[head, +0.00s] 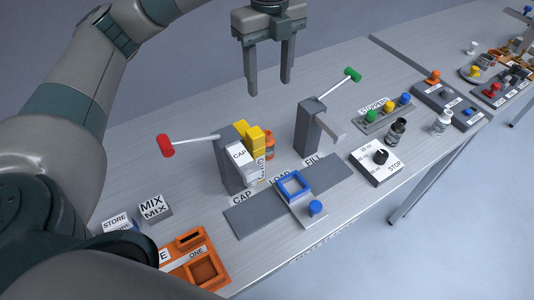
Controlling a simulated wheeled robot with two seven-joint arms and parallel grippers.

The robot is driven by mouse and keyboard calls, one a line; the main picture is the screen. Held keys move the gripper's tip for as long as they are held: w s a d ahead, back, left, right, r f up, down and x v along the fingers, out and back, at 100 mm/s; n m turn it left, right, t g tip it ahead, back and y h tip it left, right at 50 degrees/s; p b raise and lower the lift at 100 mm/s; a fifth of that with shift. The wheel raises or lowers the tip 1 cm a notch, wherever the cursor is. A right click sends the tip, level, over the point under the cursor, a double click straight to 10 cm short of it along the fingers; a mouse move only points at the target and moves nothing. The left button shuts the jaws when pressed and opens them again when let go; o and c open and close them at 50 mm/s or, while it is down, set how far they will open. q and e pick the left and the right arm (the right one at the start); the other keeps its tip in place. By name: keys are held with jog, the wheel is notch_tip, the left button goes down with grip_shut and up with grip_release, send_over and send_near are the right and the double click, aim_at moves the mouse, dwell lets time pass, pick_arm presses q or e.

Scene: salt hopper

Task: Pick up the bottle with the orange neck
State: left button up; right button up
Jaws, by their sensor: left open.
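My left gripper (269,87) hangs over the back of the table at top centre, its two fingers apart and pointing down, with nothing between them. An orange round object (269,146) stands behind the yellow blocks, partly hidden; I cannot tell whether it is a bottle. A dark bottle (397,131) and a clear bottle with a whitish top (441,123) stand at the right by the table's front edge, well away from the gripper. No orange neck can be made out clearly on either. My right gripper is not in view.
The cap station (230,165) has a red-knobbed lever, and the fill post (307,128) a green-knobbed one. A blue square holder (293,186) sits on the grey track. A stopper rack (372,124) and a dial box (378,164) stand to the right. The table's back left is bare.

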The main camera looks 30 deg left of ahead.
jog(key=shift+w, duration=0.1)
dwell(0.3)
pick_arm(q)
jog(key=p, duration=0.2)
send_near(267, 145)
jog(key=shift+w+a+f, duration=0.2)
jog(key=shift+w+f, duration=0.3)
jog(key=shift+w, duration=0.05)
jog(key=shift+w+a+f, duration=0.15)
jog(key=shift+w+f, duration=0.3)
jog(key=shift+w, duration=0.05)
jog(key=shift+f, duration=0.5)
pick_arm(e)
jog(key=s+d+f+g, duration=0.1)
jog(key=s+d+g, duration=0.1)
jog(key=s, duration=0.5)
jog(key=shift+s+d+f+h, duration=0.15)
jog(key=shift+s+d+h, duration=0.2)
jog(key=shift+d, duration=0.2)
pick_arm(q)
jog(key=shift+p, duration=0.3)
